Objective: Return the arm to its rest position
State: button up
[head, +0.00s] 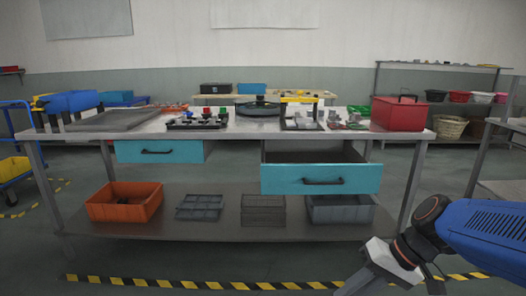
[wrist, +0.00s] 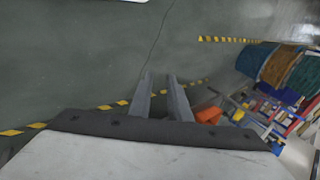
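My gripper (wrist: 160,80) shows in the wrist view with its two grey fingers apart and bare floor between them. It is open and holds nothing. In the head view my blue arm reaches in from the right edge at the lower right. Its pale wrist end points down and left, in front of the workbench (head: 105,134) and clear of it; the fingertips cannot be made out there.
The right bench drawer (head: 320,180) is pulled open; the left drawer (head: 160,151) looks shut. A red box (head: 398,114) stands at the bench top's right end. An orange bin (head: 124,203) and grey trays sit on the lower shelf. Floor in front is clear.

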jog(key=s+d+r+t+h, duration=0.2)
jog(key=s+d+t+h, duration=0.1)
jog(key=s+d+h, duration=0.2)
jog(key=d+h, duration=0.2)
jog(key=d, duration=0.2)
jog(key=shift+s+d+r+n+t, duration=0.2)
jog(key=shift+n+t, duration=0.1)
jog(key=shift+t, duration=0.1)
jog(key=shift+w+a, duration=0.1)
dwell(0.5)
